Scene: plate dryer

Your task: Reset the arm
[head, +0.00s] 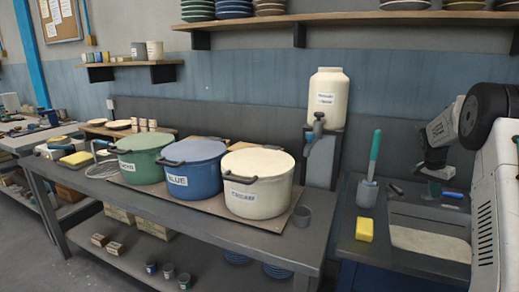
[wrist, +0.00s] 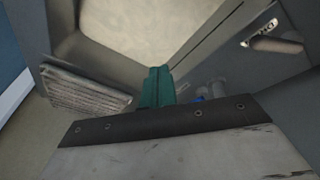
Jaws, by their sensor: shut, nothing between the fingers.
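My arm reaches in from the right edge of the head view. My gripper (head: 435,188) points down above the dark counter at the right, with its tip small and partly unclear there. In the wrist view, the two teal fingers of my gripper (wrist: 155,85) lie together with nothing between them. The gripper's dark bar and grey body fill the bottom of that view. Below the fingers is a recessed area with a pale floor (wrist: 145,25).
A yellow sponge (head: 365,229) and a teal-handled brush in a grey holder (head: 367,193) stand left of my gripper. Green (head: 142,163), blue (head: 195,172) and cream (head: 258,185) pots fill the middle bench. A cream dispenser (head: 327,97) stands behind. A wall shelf (head: 350,19) holds plates.

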